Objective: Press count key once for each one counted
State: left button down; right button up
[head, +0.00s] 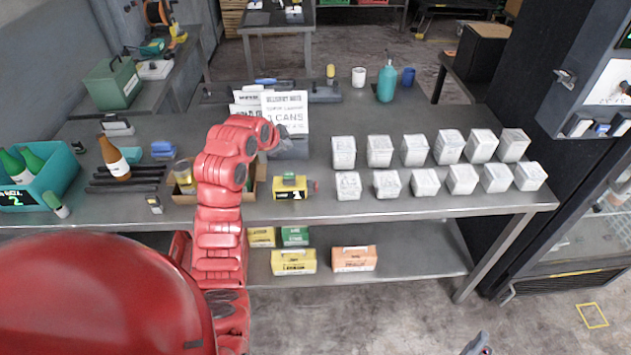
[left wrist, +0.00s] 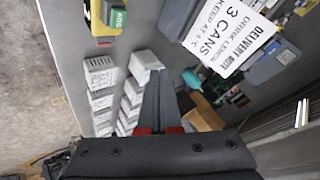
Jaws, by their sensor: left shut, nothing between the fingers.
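The yellow counter (head: 290,187) stands near the table's front edge, and its display seems to read 1. In the left wrist view the counter (left wrist: 98,20) is at the top edge, with a green key (left wrist: 117,18) marked ADD. My left gripper (head: 285,146) is shut and empty, above and behind the counter, in front of the delivery note (head: 287,108). The note shows 3 CANS; in the left wrist view the note (left wrist: 229,38) is close to the fingers (left wrist: 158,95). A grey tip (head: 478,344) at the bottom edge may be my right gripper; its jaws cannot be made out.
Two rows of white cartons (head: 422,182) stand right of the counter. A brown tray (head: 187,198) with a glass is to its left, and a brown bottle (head: 115,160) stands farther left. A teal bottle (head: 386,83) stands behind. Small boxes (head: 293,262) lie on the shelf below.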

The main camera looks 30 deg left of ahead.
pick_arm(q)
send_over(286, 177)
notch_tip(286, 177, down, 6)
jog(key=shift+f, duration=0.2)
jog(key=shift+f+b, duration=0.55)
jog(key=shift+f, duration=0.2)
jog(key=shift+w+f+b, duration=0.1)
jog(key=shift+f+b, duration=0.3)
jog(key=shift+f, duration=0.2)
jog(key=shift+r, duration=0.1)
dwell(1.4)
jog(key=shift+f+b, duration=0.5)
jog(key=shift+b, duration=0.1)
